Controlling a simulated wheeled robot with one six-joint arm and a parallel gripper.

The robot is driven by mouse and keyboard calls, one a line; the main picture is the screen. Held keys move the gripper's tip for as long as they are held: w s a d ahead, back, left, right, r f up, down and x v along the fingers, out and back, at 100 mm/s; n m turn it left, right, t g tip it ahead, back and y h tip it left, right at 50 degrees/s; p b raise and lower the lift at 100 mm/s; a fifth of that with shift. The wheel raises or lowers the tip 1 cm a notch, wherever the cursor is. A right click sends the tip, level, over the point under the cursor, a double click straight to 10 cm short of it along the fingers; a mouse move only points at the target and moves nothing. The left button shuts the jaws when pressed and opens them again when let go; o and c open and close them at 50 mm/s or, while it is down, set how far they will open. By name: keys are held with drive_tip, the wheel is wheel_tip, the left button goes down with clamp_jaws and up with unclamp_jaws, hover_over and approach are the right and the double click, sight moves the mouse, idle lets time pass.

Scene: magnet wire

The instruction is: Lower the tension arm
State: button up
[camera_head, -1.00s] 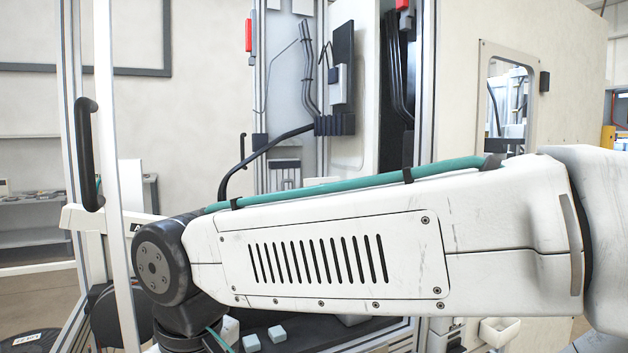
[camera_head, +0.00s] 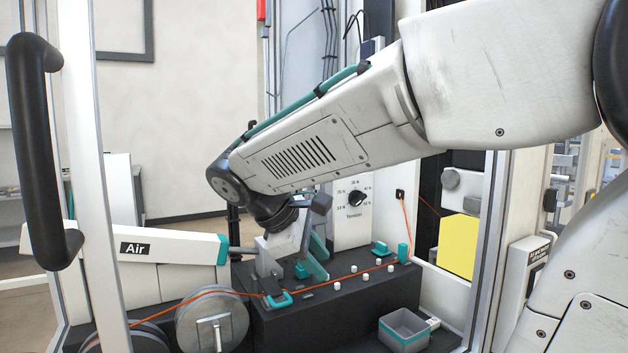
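My arm reaches in from the right, and its wrist (camera_head: 268,205) is bent down over the black bench block (camera_head: 345,312). What seems to be my gripper (camera_head: 284,241) is below the wrist, partly hidden; its fingers cannot be made out. Next to it, on the right, a dark lever with a block-like top (camera_head: 318,204) stands upright above teal parts (camera_head: 312,268). It may be the tension arm, but I cannot tell whether my gripper touches it. Behind it stands a white panel with a black dial marked "Tension" (camera_head: 357,198).
An orange wire (camera_head: 335,281) runs from a spool (camera_head: 212,320) across the block, past small white pegs and a teal guide (camera_head: 403,252). A grey bin (camera_head: 404,332) sits front right. A white "Air" housing (camera_head: 165,250) and a door handle (camera_head: 40,150) are on the left.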

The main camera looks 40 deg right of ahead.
drive_tip(key=w+d+r+n+g+h, duration=0.1)
drive_tip(key=w+d+r+n+h, duration=0.2)
drive_tip(key=w, duration=0.4)
drive_tip(key=w+d+r+n+g+h, duration=0.1)
drive_tip(key=w+d+r+n+h, duration=0.2)
drive_tip(key=w, duration=0.5)
drive_tip(key=w+d+r+n+g+h, duration=0.1)
drive_tip(key=w+d+r+n+h, duration=0.2)
drive_tip(key=w, duration=0.4)
drive_tip(key=shift+m+h, duration=0.6)
drive_tip(key=x, duration=0.8)
drive_tip(key=shift+d+r, duration=0.25)
drive_tip(key=shift+d, duration=0.15)
clamp_jaws()
